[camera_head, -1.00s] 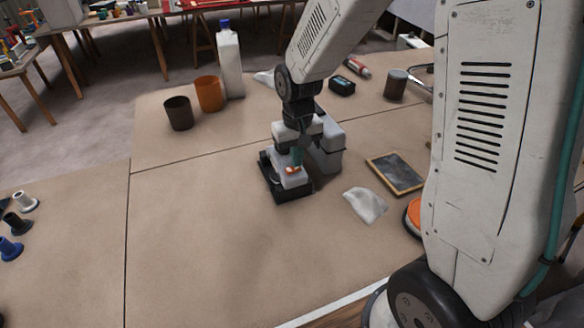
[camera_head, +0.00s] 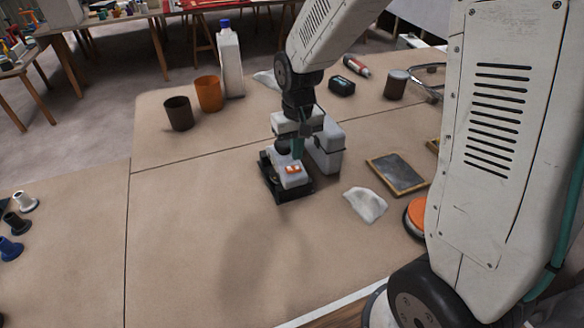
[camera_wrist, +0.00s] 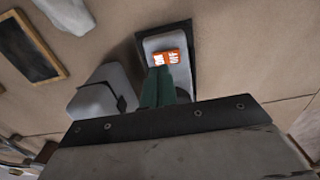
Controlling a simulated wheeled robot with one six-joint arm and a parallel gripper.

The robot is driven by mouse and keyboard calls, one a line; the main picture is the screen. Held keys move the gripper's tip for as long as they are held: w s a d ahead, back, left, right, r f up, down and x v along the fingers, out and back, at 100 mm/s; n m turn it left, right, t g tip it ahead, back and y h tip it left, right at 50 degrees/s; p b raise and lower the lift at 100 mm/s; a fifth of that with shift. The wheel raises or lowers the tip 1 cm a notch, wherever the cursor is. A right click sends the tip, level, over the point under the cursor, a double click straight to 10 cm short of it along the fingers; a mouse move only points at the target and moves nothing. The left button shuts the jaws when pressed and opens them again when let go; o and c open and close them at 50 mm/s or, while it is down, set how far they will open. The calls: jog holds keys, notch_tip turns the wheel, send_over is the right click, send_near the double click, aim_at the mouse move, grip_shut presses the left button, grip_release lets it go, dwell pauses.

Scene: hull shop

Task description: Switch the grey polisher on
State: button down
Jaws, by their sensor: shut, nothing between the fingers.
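The grey polisher (camera_head: 290,178) stands on the bench on a black base, with an orange rocker switch (camera_head: 292,169) on its top. In the wrist view the rocker (camera_wrist: 167,58) carries the words ON and OFF, with ON at the left. I cannot tell which side is pressed down. My gripper (camera_head: 298,155) is shut and empty, pointing down just behind the rocker.
A pale grey box (camera_head: 325,150) stands close behind the polisher at its right. A white cloth (camera_head: 365,204), a dark framed slate (camera_head: 397,174) and an orange disc-shaped thing (camera_head: 416,214) lie to the right. Two cups (camera_head: 209,94) and a white bottle (camera_head: 231,62) stand behind. The bench front is clear.

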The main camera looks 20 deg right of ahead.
aim_at(298, 169)
jog(key=shift+r, duration=1.95)
jog(key=shift+s, duration=0.3)
jog(key=s+d+r, duration=0.1)
jog(key=s+r, duration=0.3)
jog(key=s, duration=0.4)
jog(key=s+d+r+t, duration=0.1)
jog(key=s+r, duration=0.3)
jog(key=s, duration=0.4)
jog(key=s+d+r, duration=0.1)
jog(key=s+r, duration=0.3)
jog(key=s, duration=0.4)
jog(key=shift+s+d+r, duration=0.15)
jog(key=shift+s+r, duration=0.05)
jog(key=shift+r, duration=0.05)
